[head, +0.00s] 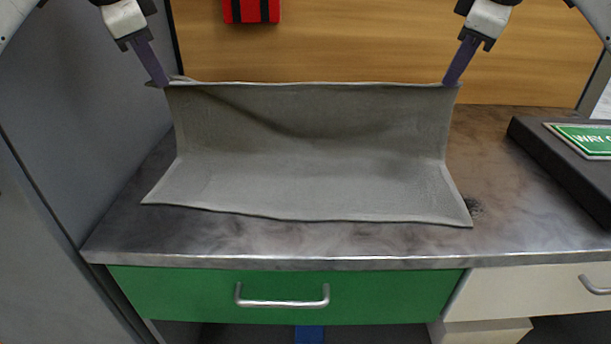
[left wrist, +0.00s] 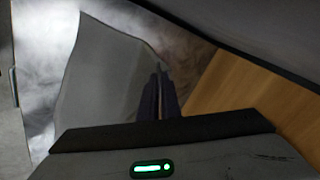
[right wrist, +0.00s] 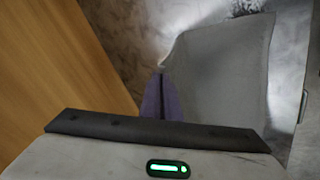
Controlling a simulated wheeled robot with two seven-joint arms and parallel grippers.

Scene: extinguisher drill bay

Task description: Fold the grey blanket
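The grey blanket (head: 310,185) is partly lifted off the counter. Its front part lies flat near the counter's front edge, and its back part rises to a raised, nearly straight top edge with a slight sag in the cloth. My left gripper (head: 160,82) is shut on the blanket's far left corner. My right gripper (head: 453,82) is shut on the far right corner. The blanket also shows in the left wrist view (left wrist: 105,80) beside the left fingers (left wrist: 158,95), and in the right wrist view (right wrist: 220,75) beside the right fingers (right wrist: 161,98).
The dark mottled counter (head: 290,240) is bare in front of the blanket and to its right. A black slab with a green sign (head: 585,138) lies at the right. A grey panel (head: 90,110) bounds the left. A red item (head: 250,10) hangs on the wooden back wall (head: 370,45).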

